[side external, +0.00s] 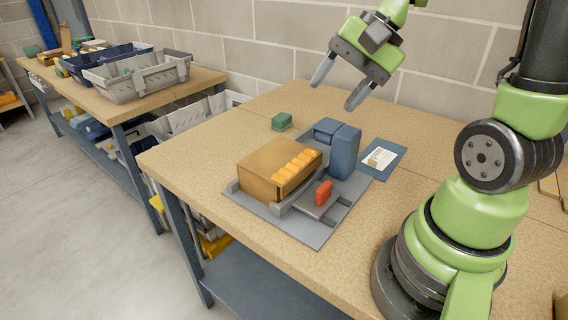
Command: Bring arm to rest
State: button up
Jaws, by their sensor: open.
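My gripper (337,85) is open and empty. It hangs in the air above the back of the wooden table (215,140), its two grey fingers pointing down and to the left. It is clear of everything below it. Under and in front of it, a grey base plate (302,235) carries a brown box (262,172) with a row of orange pieces along its right side. A blue block-like unit (345,150) stands on the plate behind the box.
A second bench (135,105) with grey bins (140,78) stands at left. A block wall (255,40) closes the back.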

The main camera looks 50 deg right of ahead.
jog(key=s+a+r+n+t+h, duration=0.2)
jog(key=s+a+r+n, duration=0.4)
jog(key=s+a+n, duration=0.2)
jog(key=shift+s+r, duration=0.15)
jog(key=shift+s, duration=0.05)
